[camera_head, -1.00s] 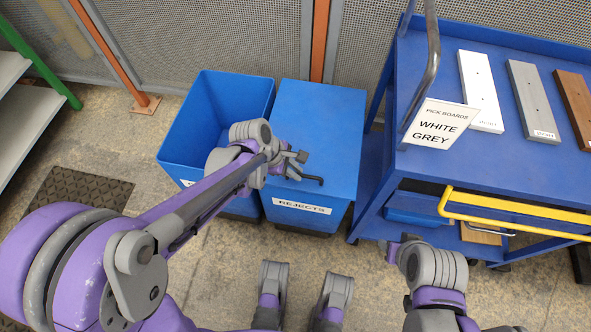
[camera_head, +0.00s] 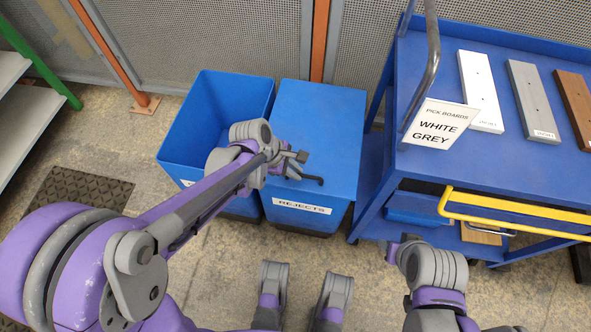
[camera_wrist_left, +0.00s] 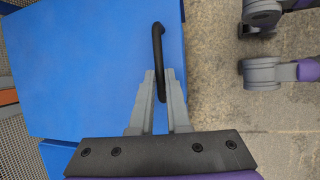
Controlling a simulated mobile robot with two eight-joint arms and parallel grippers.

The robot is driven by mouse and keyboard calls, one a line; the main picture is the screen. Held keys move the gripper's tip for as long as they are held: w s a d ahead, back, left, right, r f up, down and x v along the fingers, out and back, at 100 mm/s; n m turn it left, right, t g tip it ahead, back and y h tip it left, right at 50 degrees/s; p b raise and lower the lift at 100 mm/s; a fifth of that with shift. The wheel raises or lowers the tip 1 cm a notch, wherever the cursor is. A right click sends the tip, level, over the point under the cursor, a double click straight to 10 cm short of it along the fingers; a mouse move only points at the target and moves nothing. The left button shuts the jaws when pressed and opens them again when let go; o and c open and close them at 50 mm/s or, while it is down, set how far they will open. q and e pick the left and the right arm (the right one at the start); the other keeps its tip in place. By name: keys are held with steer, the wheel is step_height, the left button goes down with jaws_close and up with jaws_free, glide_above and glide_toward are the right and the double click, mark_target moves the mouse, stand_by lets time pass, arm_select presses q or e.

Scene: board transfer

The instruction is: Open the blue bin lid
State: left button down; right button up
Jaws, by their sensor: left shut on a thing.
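The blue lid (camera_head: 325,125) lies flat and closed on the REJECTS bin (camera_head: 303,222), right of an open blue bin. My left gripper (camera_head: 296,168) is over the lid's front left part. In the left wrist view its two fingers (camera_wrist_left: 161,88) are shut on the black lid handle (camera_wrist_left: 157,50), and the lid (camera_wrist_left: 85,65) fills the left half. In the head view the handle (camera_head: 314,180) sticks out to the right of the fingers. My right gripper (camera_head: 400,245) shows in part at the lower right, away from the bins; its fingers are unclear.
The open blue bin (camera_head: 180,150) stands directly left of the lidded bin. A blue cart (camera_head: 440,170) with white, grey and brown boards on top stands close on the right, with a yellow handle (camera_head: 515,215). A mesh fence (camera_head: 220,40) runs behind the bins.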

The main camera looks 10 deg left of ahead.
stand_by(0.3)
arm_select(q)
steer(key=w+r+g+p, duration=0.2)
steer(key=w+r+p, duration=0.3)
steer(key=r, duration=0.6)
steer(key=w+r+g+p, duration=0.2)
steer(key=w+r+p, duration=0.4)
steer(key=r, duration=0.5)
steer(key=shift+w+r+n+p, duration=0.2)
steer(key=shift+n+p, duration=0.2)
steer(key=shift+p, duration=0.4)
steer(key=c, duration=1.2)
jaws_free()
steer(key=o, duration=0.3)
steer(key=shift+w+f, duration=0.15)
steer(key=shift+w, duration=0.1)
steer(key=shift+s, duration=0.1)
